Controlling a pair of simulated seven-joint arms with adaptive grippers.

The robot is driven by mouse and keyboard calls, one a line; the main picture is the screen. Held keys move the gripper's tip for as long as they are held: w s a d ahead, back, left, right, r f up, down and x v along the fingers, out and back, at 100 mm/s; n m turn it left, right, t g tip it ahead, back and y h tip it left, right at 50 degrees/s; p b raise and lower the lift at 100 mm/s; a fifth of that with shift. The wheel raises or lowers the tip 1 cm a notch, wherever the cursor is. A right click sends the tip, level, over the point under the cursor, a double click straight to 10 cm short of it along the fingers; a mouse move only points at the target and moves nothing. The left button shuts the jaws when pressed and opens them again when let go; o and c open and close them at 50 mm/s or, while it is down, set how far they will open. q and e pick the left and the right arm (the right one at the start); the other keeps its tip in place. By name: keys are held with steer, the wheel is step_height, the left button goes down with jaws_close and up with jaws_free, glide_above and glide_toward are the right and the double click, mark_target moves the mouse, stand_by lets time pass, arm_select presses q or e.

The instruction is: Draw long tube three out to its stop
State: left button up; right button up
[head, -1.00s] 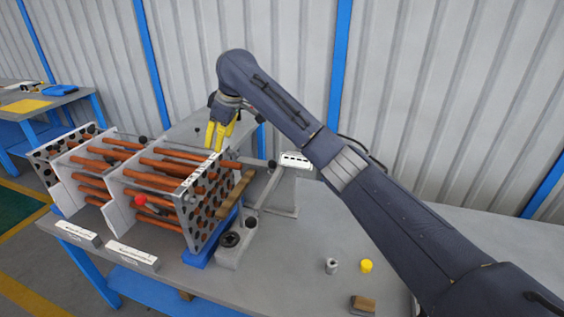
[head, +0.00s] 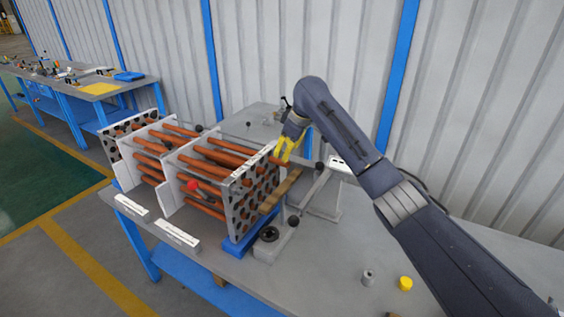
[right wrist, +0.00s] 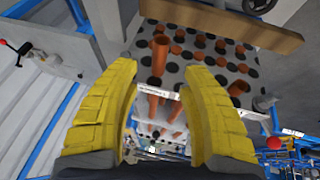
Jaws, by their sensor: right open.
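The tube bundle has a near perforated end plate (head: 240,215) with several orange-brown tubes (head: 207,168) running back through white baffle plates. One tube (right wrist: 158,56) stands out from the hole-filled plate (right wrist: 205,58) in the right wrist view. I cannot read which tube is number three. My right gripper (head: 284,157) is at the upper right corner of the end plate. In the right wrist view its yellow fingers (right wrist: 158,72) are open, and the projecting tube shows in the gap between them. Whether the fingertips reach around it is unclear. My left gripper is not in view.
A wooden bar (head: 281,190) lies along the end plate's right side. A grey bracket (head: 322,190) and a black-knobbed block (head: 270,236) stand close by. A grey cylinder (head: 368,277) and yellow cap (head: 405,283) sit on the bench front. The middle bench (head: 330,245) is clear.

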steer(key=shift+x, duration=3.5)
jaws_close()
